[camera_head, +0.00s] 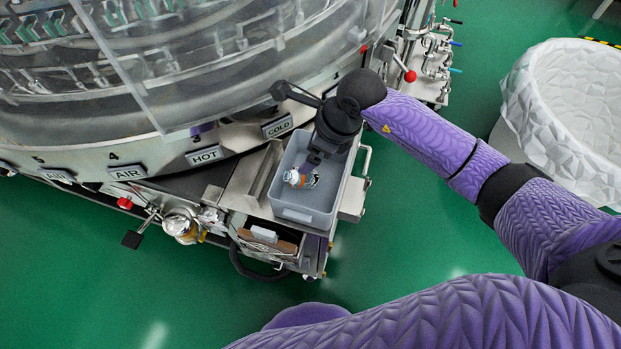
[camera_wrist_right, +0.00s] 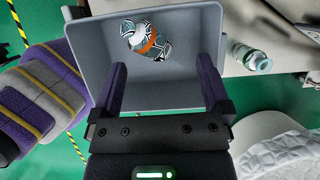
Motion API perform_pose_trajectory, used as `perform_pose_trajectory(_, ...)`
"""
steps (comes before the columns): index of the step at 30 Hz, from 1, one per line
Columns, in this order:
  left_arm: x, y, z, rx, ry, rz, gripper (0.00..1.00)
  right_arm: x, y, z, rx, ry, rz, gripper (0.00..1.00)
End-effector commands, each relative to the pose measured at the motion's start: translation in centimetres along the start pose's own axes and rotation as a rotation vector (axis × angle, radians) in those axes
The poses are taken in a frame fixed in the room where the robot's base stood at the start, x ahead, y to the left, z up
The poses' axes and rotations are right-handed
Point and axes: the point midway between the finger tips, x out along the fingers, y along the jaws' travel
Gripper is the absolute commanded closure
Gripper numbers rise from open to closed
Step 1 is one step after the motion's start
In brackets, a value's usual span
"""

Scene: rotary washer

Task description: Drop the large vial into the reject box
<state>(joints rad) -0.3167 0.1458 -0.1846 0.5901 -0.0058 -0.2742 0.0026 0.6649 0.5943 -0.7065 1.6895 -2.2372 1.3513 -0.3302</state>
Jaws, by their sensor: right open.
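The large vial (camera_head: 300,178) has a patterned label, an orange band and a white cap. It is inside the open grey box (camera_head: 306,215) at the washer's side. In the right wrist view the vial (camera_wrist_right: 148,38) lies tilted within the box (camera_wrist_right: 85,32), apart from the fingers. My right gripper (camera_head: 314,160) is over the box, pointing down into it. In the wrist view its two purple fingers (camera_wrist_right: 162,66) are spread with nothing between them. Whether the vial touches the box floor is hard to tell. My left gripper is not in view.
The large round washer (camera_head: 200,100) with a clear guard fills the upper left. A smaller clear bottle (camera_wrist_right: 252,58) is on the surface beside the box. A white lined bin (camera_head: 575,100) stands at the right. Green floor is clear at lower left.

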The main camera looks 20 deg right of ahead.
Motion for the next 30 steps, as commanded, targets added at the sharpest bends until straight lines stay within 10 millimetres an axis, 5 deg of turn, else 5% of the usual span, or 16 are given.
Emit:
perform_pose_trajectory(6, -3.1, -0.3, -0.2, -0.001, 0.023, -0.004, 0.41, -6.1, -0.1, 0.3, -0.002, -0.002, -0.008, 0.02)
perform_pose_trajectory(12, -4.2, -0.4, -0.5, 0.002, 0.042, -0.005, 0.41, -9.2, -0.1, 0.1, 0.0, -0.001, -0.004, 0.02)
perform_pose_trajectory(30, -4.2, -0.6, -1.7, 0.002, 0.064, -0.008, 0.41, -9.3, 0.0, 0.0, 0.0, -0.001, 0.0, 0.02)
